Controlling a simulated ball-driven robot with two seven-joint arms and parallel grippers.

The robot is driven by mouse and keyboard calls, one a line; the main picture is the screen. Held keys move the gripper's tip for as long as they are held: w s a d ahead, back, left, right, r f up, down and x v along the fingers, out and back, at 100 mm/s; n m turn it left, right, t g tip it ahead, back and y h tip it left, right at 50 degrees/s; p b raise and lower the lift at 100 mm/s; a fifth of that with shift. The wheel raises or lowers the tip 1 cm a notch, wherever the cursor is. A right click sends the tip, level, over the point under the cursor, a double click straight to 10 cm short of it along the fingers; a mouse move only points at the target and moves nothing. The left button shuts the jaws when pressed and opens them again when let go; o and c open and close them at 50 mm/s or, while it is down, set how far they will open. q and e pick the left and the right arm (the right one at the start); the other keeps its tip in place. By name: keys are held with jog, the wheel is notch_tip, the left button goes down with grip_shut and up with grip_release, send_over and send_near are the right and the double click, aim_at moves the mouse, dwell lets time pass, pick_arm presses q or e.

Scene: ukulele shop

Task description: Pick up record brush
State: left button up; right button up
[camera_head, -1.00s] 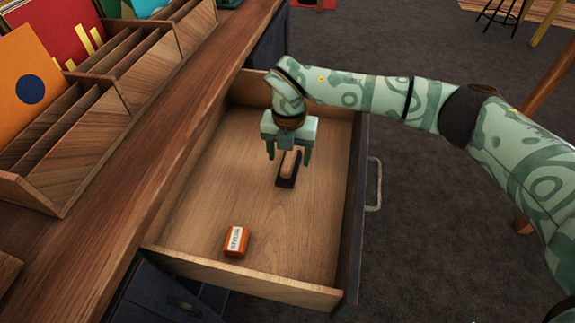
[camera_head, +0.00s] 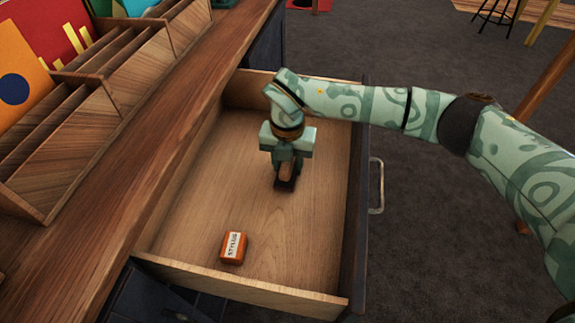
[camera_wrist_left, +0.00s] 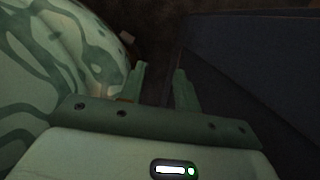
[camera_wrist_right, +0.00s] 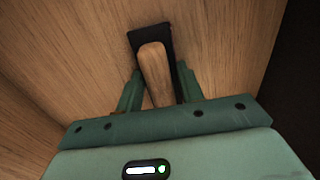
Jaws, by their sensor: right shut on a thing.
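The record brush (camera_head: 286,178) has a wooden handle and a dark base, and lies in the open drawer (camera_head: 215,200). My right gripper (camera_head: 285,167) is down over the brush with its fingers shut on it. In the right wrist view the brush (camera_wrist_right: 155,65) runs between the two fingers (camera_wrist_right: 157,85), and its dark end shows beyond them. The near end is hidden by the gripper. I cannot tell whether the brush is clear of the drawer floor. My left gripper (camera_wrist_left: 158,85) shows only in the left wrist view, its fingers apart with nothing between them.
An orange box labelled STYLUS (camera_head: 233,247) lies in the front of the drawer. The drawer walls surround both, with a metal handle (camera_head: 376,187) outside on the right. A wooden counter with record racks (camera_head: 110,90) stands on the left.

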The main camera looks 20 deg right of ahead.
jog(key=shift+r, duration=0.1)
